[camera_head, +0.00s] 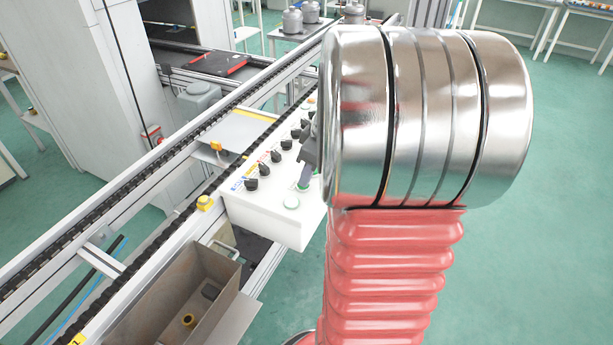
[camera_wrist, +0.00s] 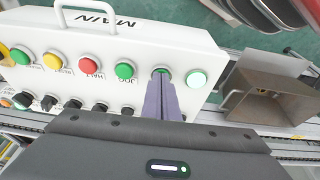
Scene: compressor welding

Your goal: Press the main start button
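The white control box (camera_wrist: 120,30), marked MAIN, shows upside down in the wrist view and also in the head view (camera_head: 265,212). Its buttons include a red one (camera_wrist: 88,61), a green one labelled JOG (camera_wrist: 125,71) and a pale, lit-looking green one (camera_wrist: 196,79) at the row's right end. My gripper (camera_wrist: 160,82) has its two fingers together, with nothing seen between them. The tips are at a green button (camera_wrist: 160,71) between JOG and the pale one, partly hiding it. I cannot tell whether they touch it. In the head view the gripper (camera_head: 305,178) is partly behind my arm.
Black rotary knobs (camera_wrist: 73,104) line the box beside the buttons. A metal handle (camera_wrist: 85,10) stands out from the box edge. An open brown metal bin (camera_wrist: 265,96) is to the right. A conveyor rail (camera_head: 150,165) runs alongside the box.

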